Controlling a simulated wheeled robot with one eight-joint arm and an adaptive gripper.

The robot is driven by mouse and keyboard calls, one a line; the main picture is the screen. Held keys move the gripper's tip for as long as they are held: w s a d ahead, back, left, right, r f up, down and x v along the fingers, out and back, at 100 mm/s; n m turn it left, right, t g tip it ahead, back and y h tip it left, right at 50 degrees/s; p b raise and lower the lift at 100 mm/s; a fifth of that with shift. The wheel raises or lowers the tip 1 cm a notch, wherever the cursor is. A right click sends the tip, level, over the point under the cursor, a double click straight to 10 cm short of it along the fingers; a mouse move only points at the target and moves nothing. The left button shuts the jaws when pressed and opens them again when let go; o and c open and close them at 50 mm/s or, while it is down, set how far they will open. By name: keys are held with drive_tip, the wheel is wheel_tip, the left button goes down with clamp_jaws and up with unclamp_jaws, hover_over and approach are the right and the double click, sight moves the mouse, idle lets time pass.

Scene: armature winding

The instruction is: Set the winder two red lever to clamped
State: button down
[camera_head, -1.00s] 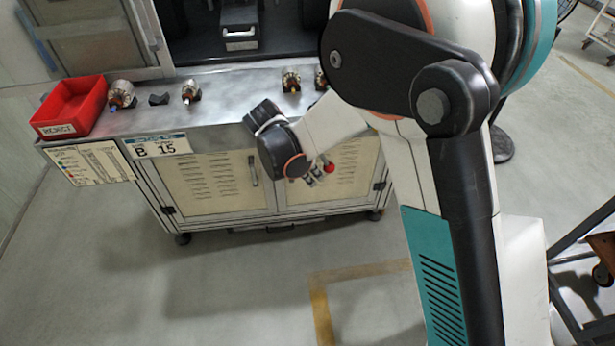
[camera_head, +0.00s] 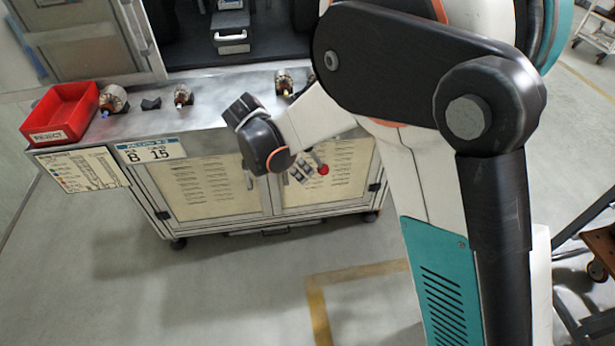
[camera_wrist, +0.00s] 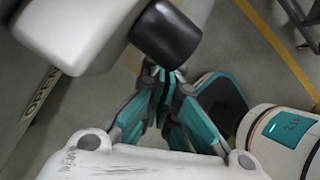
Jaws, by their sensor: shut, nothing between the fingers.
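My gripper (camera_wrist: 165,78) shows in the wrist view with its teal and black fingers drawn together, shut and empty. In the head view I cannot make out its fingers; my arm bends down in front of the bench. A machine with a dark recess and a grey fixture (camera_head: 231,30) stands behind the bench, cut off by the top edge. No red lever can be made out there. A round red knob (camera_head: 323,169) shows at the bench front beside my arm; I cannot tell whether it is a lever or a button.
The metal bench (camera_head: 215,120) carries a red reject bin (camera_head: 60,115) and several armatures, one (camera_head: 113,99) beside the bin. A sign (camera_head: 152,150) reads B 15. Floor (camera_head: 200,290) in front is clear. A dark frame with a wheel (camera_head: 598,270) stands at right.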

drive_tip(key=v, duration=0.8)
drive_tip(key=shift+r, duration=0.25)
